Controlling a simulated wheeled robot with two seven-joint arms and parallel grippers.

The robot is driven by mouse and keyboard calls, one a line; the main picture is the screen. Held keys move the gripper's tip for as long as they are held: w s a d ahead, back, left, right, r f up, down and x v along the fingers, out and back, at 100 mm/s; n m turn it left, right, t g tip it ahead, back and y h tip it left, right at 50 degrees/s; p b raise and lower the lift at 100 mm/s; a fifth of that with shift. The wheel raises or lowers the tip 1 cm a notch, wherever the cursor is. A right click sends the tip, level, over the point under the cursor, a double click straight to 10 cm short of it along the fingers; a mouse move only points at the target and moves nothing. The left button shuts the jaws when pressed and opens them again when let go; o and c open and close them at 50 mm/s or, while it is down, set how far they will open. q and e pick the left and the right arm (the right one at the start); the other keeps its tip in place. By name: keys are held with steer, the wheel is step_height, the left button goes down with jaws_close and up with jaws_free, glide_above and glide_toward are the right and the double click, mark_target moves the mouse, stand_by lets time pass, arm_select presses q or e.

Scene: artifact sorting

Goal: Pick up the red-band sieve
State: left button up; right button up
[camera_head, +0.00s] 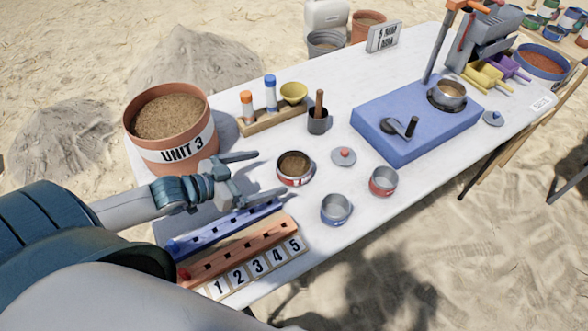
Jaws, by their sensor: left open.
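A round metal pan with a red band (295,182) holds brown soil and stands on the white table, just right of my left gripper. An empty metal cup with a red band (383,183) stands farther right. I cannot tell for certain which of the two is the sieve. A similar cup with a blue band (336,213) stands near the front edge. My left gripper (261,178) is open and empty, its fingers pointing right toward the soil-filled pan, apart from it. My right gripper is not in view.
A terracotta UNIT 3 pot (178,152) stands behind my left arm. Blue (225,230) and orange (240,251) slotted racks lie in front. A red-knobbed lid (343,157), dark cup (317,122), bottle rack (272,121) and blue platform (415,120) are on the table.

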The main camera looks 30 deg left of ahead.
mark_target(305, 165)
arm_select(q)
steer(key=x, duration=0.4)
steer(key=shift+r, duration=0.1)
steer(key=shift+w+d+f+p, duration=0.3)
steer(key=shift+w, duration=0.2)
steer(key=shift+w+d, duration=0.1)
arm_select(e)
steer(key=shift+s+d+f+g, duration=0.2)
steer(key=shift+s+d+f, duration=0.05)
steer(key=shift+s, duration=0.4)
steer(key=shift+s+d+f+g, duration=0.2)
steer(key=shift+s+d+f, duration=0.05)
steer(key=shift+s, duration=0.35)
arm_select(q)
steer(key=shift+w+f, duration=0.1)
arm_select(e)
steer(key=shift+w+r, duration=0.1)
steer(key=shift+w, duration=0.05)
